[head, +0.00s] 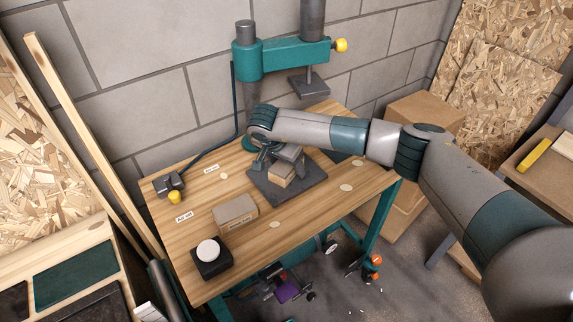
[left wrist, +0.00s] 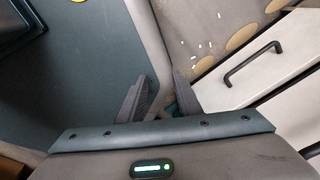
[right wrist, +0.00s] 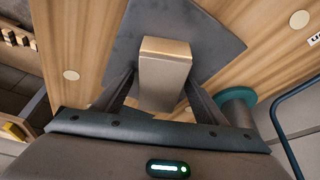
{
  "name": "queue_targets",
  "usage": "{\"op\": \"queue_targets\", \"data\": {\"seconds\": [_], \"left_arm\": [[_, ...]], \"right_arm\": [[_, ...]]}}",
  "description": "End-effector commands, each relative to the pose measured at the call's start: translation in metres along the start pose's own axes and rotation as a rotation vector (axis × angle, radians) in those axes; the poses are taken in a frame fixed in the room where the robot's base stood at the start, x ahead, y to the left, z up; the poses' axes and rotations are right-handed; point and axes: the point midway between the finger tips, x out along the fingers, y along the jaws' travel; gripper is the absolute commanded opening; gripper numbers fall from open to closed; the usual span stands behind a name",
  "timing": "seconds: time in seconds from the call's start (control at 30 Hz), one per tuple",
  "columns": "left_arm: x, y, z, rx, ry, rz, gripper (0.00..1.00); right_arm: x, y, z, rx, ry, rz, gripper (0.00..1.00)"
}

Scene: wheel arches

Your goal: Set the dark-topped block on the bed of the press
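The press (head: 282,58) stands at the back of the wooden table, with a teal head on grey columns. Its bed (head: 308,192) is a dark square plate on the table; it also shows in the right wrist view (right wrist: 222,45). My right gripper (head: 284,157) is over the bed with its fingers on both sides of a tan block (head: 281,180). In the right wrist view the block (right wrist: 165,75) sits between the fingertips. Its top is partly hidden, and I cannot tell whether it touches the plate. My left gripper (left wrist: 163,82) is open and empty, away from the table.
A cardboard-coloured box (head: 235,213) and a black box with a white round button (head: 211,258) stand at the table's front left. A grey switch with a yellow knob (head: 173,190) lies at the left edge. My right arm crosses above the table's right side.

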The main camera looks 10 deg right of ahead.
Motion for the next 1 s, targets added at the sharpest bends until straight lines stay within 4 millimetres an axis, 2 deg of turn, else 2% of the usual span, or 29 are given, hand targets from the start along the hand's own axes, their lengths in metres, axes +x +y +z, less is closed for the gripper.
{"op": "queue_targets", "data": {"seconds": [0.47,0.7,0.73,0.8,1.0], "left_arm": [[-0.001,0.000,0.007,0.001,-0.016,0.000,0.31],[0.009,-0.001,0.013,-0.001,-0.023,-0.001,0.31],[0.011,-0.001,0.009,-0.001,-0.013,-0.001,0.31],[0.011,0.000,-0.015,0.000,0.043,0.000,0.31],[0.015,0.008,-0.052,0.002,0.126,0.008,0.31]], "right_arm": [[-0.006,-0.001,-0.001,0.000,0.000,-0.002,0.65],[-0.038,-0.001,-0.001,0.000,0.002,-0.003,0.65],[-0.043,-0.001,-0.001,-0.001,0.001,-0.003,0.65],[-0.055,-0.001,-0.001,-0.001,0.002,-0.004,0.65],[-0.090,-0.001,-0.001,0.000,0.003,-0.003,0.65]]}}
